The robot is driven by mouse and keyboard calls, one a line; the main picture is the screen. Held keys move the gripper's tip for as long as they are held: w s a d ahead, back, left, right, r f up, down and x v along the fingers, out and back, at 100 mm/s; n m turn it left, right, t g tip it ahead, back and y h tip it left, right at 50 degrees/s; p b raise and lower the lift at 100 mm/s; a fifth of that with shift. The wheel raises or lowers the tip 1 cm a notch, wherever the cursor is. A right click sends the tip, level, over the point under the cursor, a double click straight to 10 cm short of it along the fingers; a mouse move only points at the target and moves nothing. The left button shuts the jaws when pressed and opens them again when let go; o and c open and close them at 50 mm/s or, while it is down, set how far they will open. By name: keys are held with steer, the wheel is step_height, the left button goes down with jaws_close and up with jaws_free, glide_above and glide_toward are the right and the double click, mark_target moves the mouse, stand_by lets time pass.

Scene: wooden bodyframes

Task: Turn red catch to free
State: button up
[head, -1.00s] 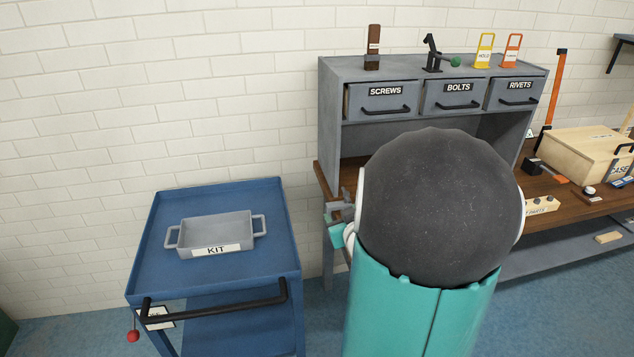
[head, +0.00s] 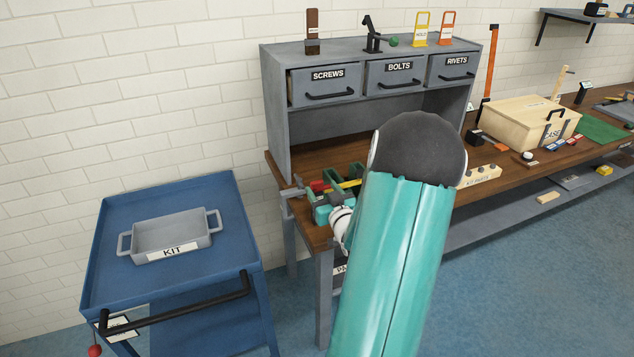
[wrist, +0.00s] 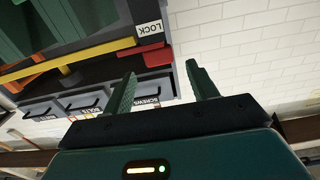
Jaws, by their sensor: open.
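The red catch (wrist: 152,56) shows in the wrist view as a flat red piece beside a white LOCK label (wrist: 150,29), on a dark frame with a yellow bar (wrist: 72,66). My gripper (wrist: 160,69) is open, its two green fingers apart with nothing visible between them. The catch lies just beyond the left fingertip in the picture; I cannot tell whether they touch. Any FREE marking is out of sight.
The wooden bench (head: 283,172) carries a grey drawer cabinet (head: 345,58) with screws, bolts and rivets drawers. A blue cart (head: 100,262) with a grey KIT tray (head: 172,233) stands left. A wooden case (head: 525,120) sits at right.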

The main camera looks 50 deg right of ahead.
mark_target(318, 183)
steer(key=x, duration=0.4)
steer(key=shift+w+d, duration=0.15)
steer(key=shift+w, duration=0.25)
steer(key=c, duration=1)
